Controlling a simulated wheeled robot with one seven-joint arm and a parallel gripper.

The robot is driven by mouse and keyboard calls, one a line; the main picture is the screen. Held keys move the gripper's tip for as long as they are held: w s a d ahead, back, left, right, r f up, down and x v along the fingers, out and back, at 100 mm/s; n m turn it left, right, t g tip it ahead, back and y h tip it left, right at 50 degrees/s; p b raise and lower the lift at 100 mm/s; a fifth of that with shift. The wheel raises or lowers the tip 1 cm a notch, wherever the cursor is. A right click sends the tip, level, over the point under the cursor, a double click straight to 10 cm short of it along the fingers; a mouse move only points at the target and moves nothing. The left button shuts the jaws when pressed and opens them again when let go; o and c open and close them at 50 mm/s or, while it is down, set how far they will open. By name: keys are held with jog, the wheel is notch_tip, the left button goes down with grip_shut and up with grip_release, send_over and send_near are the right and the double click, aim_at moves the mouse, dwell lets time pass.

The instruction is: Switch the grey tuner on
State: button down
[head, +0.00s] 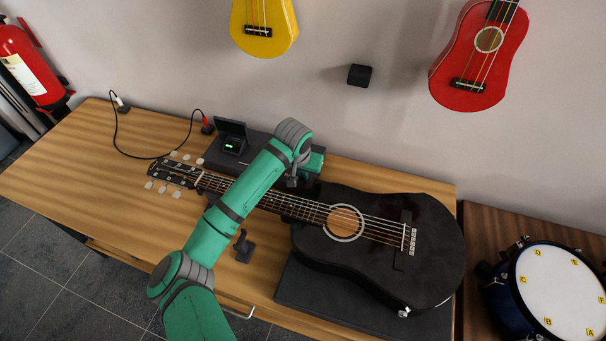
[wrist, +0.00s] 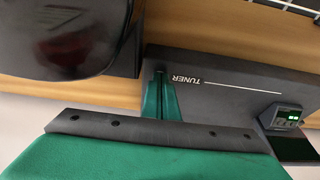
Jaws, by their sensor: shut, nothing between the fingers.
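My gripper (wrist: 160,74) is shut and empty. Its green fingers are over or beside the dark board near the TUNER lettering, well to one side of the tuner. In the head view my arm mostly hides the gripper.
A black guitar (head: 385,265) lies across the wooden table (head: 85,190), its neck in front of the board (head: 262,141). A dark panel (head: 232,127) stands behind the tuner, with a cable nearby. A small dark stand (head: 243,246) is in front of the neck.

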jog(key=shift+s+d+f, duration=0.1)
jog(key=shift+s+f, duration=0.1)
jog(key=shift+f, duration=0.55)
notch_tip(320, 180, up, 7)
jog(key=shift+f, duration=0.2)
jog(key=v, duration=0.9)
jog(key=shift+w+f, duration=0.1)
